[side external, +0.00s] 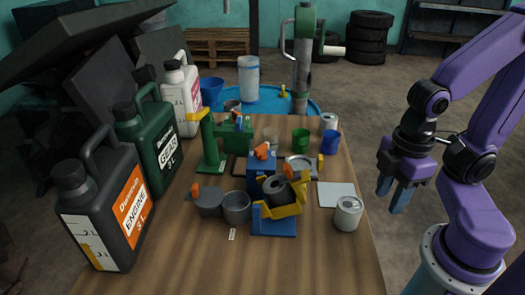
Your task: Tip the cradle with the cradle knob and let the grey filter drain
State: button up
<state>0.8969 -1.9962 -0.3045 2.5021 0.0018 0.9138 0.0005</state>
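The grey filter (276,188) lies tilted in the yellow cradle (287,209), which sits on a blue stand (274,229) in the middle of the wooden table. Orange parts show at the cradle's back edge and on top of the blue post (262,166) behind it. I cannot tell for certain which orange part is the cradle knob (289,173). My gripper (391,199) hangs to the right of the table, fingers down, well apart from the cradle. Its fingers are apart with nothing between them.
Green (300,140) and blue (330,143) cups stand behind. Large jugs (110,205) line the left edge. A green stand (209,146) rises back left.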

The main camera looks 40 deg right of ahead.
dwell(0.4)
notch_tip(320, 180, up, 16)
jog(key=m, duration=2.9)
send_over(262, 146)
notch_tip(262, 146, down, 17)
jog(key=shift+f, duration=0.15)
jog(key=shift+c, duration=0.4)
grip_shut()
